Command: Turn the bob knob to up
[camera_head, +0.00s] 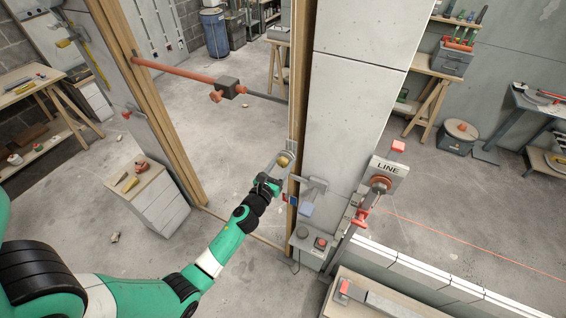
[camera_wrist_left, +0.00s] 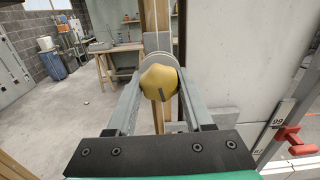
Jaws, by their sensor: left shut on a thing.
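The bob knob is a rounded brass-yellow knob (camera_wrist_left: 157,79). It also shows small in the head view (camera_head: 284,160), at the wooden door post beside the pale wall panel. My left gripper (camera_head: 281,163) reaches it from the lower left. In the left wrist view the two grey fingers of my left gripper (camera_wrist_left: 158,86) are closed on either side of the knob. A short dark mark on the knob's near face lies toward its lower edge, nearly vertical. A round grey plate shows partly behind the knob. My right gripper is out of view.
A reel box labelled LINE (camera_head: 389,168) with red parts is fixed right of the panel. A grey box with a red button (camera_head: 319,243) sits low by the post. A red bar (camera_head: 180,72) crosses the doorway. A drawer cabinet (camera_head: 150,198) stands left of my arm.

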